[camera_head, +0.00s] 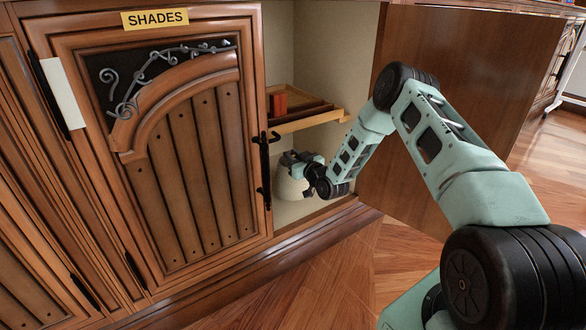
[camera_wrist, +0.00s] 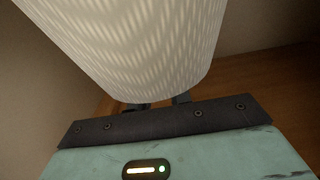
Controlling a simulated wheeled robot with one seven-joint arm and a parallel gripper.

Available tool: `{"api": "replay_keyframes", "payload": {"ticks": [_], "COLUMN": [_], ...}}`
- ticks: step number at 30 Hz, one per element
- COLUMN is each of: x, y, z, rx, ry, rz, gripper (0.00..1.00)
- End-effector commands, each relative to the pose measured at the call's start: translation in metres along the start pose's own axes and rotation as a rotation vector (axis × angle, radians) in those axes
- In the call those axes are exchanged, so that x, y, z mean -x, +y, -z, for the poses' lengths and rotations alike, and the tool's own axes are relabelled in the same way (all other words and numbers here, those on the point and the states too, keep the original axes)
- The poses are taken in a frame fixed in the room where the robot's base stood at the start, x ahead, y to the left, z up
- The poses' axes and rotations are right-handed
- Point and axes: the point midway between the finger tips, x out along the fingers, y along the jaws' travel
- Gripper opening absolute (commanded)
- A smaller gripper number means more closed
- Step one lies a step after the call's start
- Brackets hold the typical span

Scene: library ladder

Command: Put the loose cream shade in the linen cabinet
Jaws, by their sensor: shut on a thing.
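The cream shade (camera_head: 289,186) is inside the cabinet, in the lower space under the shelf. It fills the upper part of the wrist view (camera_wrist: 145,40), pale with a ribbed pattern. My gripper (camera_head: 296,160) is shut on the shade near its upper part, reaching in through the open right side. The fingers (camera_wrist: 160,103) are mostly hidden by the shade in the wrist view. The wooden cabinet (camera_head: 185,150) bears a yellow label reading "SHADES" (camera_head: 155,18). I cannot tell whether the shade touches the cabinet floor (camera_head: 300,209).
A shelf (camera_head: 312,120) with a red object (camera_head: 278,104) sits just above my gripper. The left door (camera_head: 195,165) with black handles is shut. The right door (camera_head: 440,90) stands open behind my arm. Wooden floor (camera_head: 300,290) lies clear in front.

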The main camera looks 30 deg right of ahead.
Motion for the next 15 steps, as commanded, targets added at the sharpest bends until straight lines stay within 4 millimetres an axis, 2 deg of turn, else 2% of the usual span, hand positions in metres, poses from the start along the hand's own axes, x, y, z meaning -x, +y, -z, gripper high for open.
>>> {"api": "replay_keyframes", "payload": {"ticks": [1, 3, 15], "x": [0.0, 0.0, 0.003], "y": [0.0, 0.0, -0.002], "z": [-0.018, -0.03, -0.027], "rx": [-0.001, -0.001, -0.001], "ry": [-0.001, -0.001, 0.0], "rz": [-0.001, -0.001, 0.0], "gripper": [0.0, 0.0, 0.0]}}
